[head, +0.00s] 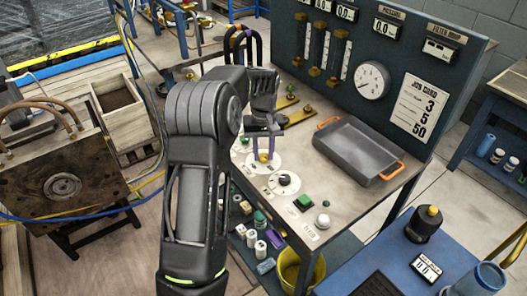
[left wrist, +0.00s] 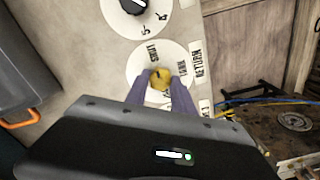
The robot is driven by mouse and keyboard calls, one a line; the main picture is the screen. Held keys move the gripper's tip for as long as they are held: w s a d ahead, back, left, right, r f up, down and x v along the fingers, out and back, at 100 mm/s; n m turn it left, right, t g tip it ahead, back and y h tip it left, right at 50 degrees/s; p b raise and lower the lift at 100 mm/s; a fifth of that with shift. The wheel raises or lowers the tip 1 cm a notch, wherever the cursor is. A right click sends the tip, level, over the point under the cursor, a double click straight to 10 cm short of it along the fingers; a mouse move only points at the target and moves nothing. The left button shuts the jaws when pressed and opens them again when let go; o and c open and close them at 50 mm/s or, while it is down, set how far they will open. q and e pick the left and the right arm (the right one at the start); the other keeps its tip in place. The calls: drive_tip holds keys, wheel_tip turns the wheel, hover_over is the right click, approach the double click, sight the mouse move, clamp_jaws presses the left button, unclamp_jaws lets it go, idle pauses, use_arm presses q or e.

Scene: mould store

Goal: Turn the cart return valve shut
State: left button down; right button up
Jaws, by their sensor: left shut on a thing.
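The return valve has a yellow handle (left wrist: 160,77) on a round white dial plate (left wrist: 147,62), next to a label reading RETURN (left wrist: 198,62) in the left wrist view. SHUT and TANK can be read on the plate; other lettering is hidden by the fingers. In the head view the yellow handle (head: 264,157) sits on the left part of the bench top. My left gripper (head: 263,153) reaches down over it, its purple fingers closed on either side of the handle. Which mark the handle points to cannot be told. My right gripper is out of view.
A numbered black knob (head: 284,181) is close beside the valve. Green button (head: 304,202) and white button (head: 323,221) are nearer the bench's front. A grey tray (head: 357,150) with orange handles lies to the right. A gauge panel (head: 372,45) rises behind.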

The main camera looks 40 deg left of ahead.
sight(263, 156)
use_arm(q)
drive_tip(key=shift+n, duration=0.4)
drive_tip(key=c, duration=1.1)
unclamp_jaws()
wheel_tip(263, 156, up, 8)
drive_tip(key=shift+f+b, duration=0.1)
drive_tip(key=shift+b, duration=0.25)
